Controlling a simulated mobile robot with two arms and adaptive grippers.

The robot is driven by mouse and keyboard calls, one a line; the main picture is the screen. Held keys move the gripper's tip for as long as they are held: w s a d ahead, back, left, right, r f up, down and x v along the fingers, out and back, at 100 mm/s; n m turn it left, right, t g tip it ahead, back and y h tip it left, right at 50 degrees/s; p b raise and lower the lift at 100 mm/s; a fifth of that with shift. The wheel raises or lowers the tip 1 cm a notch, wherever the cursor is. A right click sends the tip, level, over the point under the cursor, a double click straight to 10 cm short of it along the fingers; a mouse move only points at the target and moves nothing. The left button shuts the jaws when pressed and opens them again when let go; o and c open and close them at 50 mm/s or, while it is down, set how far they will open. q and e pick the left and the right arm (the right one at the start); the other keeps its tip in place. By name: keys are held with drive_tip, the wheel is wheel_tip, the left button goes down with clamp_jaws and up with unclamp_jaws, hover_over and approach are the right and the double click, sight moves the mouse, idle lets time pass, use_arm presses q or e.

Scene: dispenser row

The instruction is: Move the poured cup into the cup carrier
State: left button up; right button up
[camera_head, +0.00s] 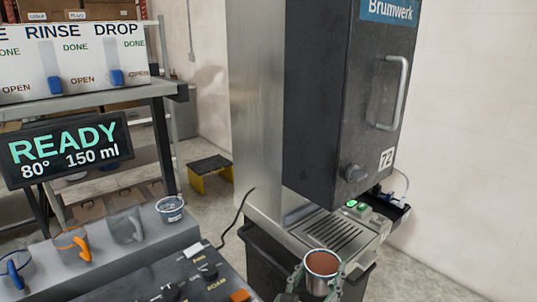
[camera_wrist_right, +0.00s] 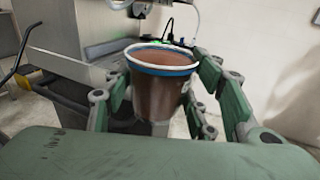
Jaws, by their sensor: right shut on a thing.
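My right gripper (camera_head: 318,280) is at the bottom of the head view, in front of the machine's drip tray. Its green fingers are shut on the cup (camera_head: 322,264), which is filled with brown liquid nearly to the rim. In the right wrist view the cup (camera_wrist_right: 160,95) stands about upright between the fingers (camera_wrist_right: 158,98). It looks brown, with a white and blue band at the rim. I cannot make out a cup carrier for certain in either view. My left gripper is not in view.
The tall Brumwerk dispenser (camera_head: 345,110) with its slotted drip tray (camera_head: 333,235) stands behind the cup. A READY display (camera_head: 65,149) and dark control panel (camera_head: 180,280) are nearby.

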drive_tip(key=s+d+f+n+t+y, duration=0.1)
drive_tip(key=s+d+f+n+y, duration=0.2)
drive_tip(key=s+d, duration=0.5)
wheel_tip(320, 180, down, 2)
drive_tip(key=shift+s+f+t+y, duration=0.15)
drive_tip(key=shift+s+t+y, duration=0.25)
drive_tip(key=shift+s+y, duration=0.45)
drive_tip(key=s+y, duration=0.1)
drive_tip(key=s+n+y, duration=0.2)
drive_tip(key=s, duration=0.1)
drive_tip(key=shift+a+t, duration=0.25)
drive_tip(key=shift+t, duration=0.05)
drive_tip(key=shift+s+a+r+n+y, duration=0.25)
drive_tip(key=shift+s+n+y, duration=0.2)
drive_tip(key=shift+y, duration=0.2)
drive_tip(key=shift+w, duration=0.1)
